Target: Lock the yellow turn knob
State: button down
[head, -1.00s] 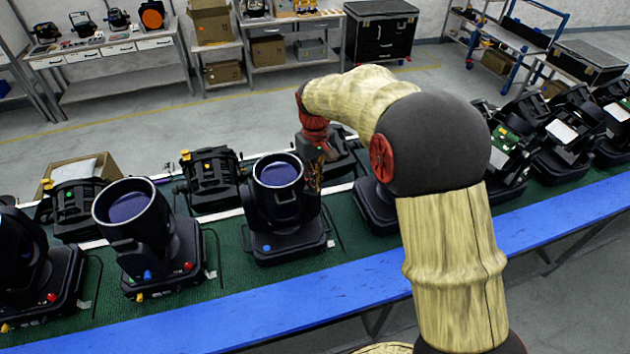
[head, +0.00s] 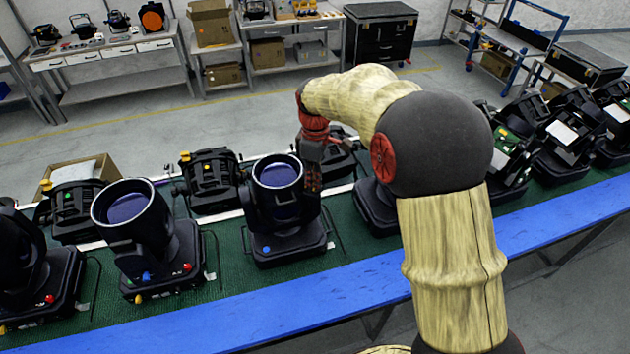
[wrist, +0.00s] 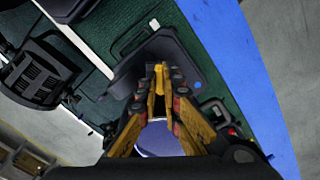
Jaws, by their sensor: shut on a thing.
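A black par can (head: 272,215) with a round blue lens stands on the green belt in the middle of the head view. My gripper (head: 313,186) is at the right side of its head, pointing down. In the wrist view my gripper's (wrist: 158,88) orange and black fingers are closed together on a small yellow knob (wrist: 158,71). Only a bit of the knob shows between the fingertips, so its turn angle cannot be told. In the head view the knob is hidden. The par can's blue lens (wrist: 157,140) shows beneath the fingers in the wrist view.
Another par can (head: 130,230) stands to the left, and several more line the green belt (head: 210,290). A further black fixture (head: 210,180) stands behind. A blue rail (head: 330,300) runs along the near edge. An open cardboard box (head: 105,170) is at the back left.

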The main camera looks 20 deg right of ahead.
dwell(0.5)
jog(key=c, duration=2.3)
grip_release()
jog(key=shift+r, duration=0.1)
notch_tip(320, 180, up, 12)
jog(key=shift+f, duration=0.1)
jog(key=shift+w, duration=0.1)
jog(key=s+f+m+t+b, duration=0.2)
jog(key=s+f+m+b, duration=0.1)
jog(key=s+f+b, duration=0.4)
jog(key=s+f+m+t+b, duration=0.1)
jog(key=s+f+m+b, duration=0.3)
jog(key=s, duration=0.9)
jog(key=s+f+m+t+b, duration=0.2)
jog(key=s+f+m+b, duration=0.2)
jog(key=s+f+b, duration=0.6)
jog(key=shift+s+a+t+b, duration=0.2)
jog(key=shift+s+t+b, duration=0.15)
jog(key=shift+b, duration=0.6)
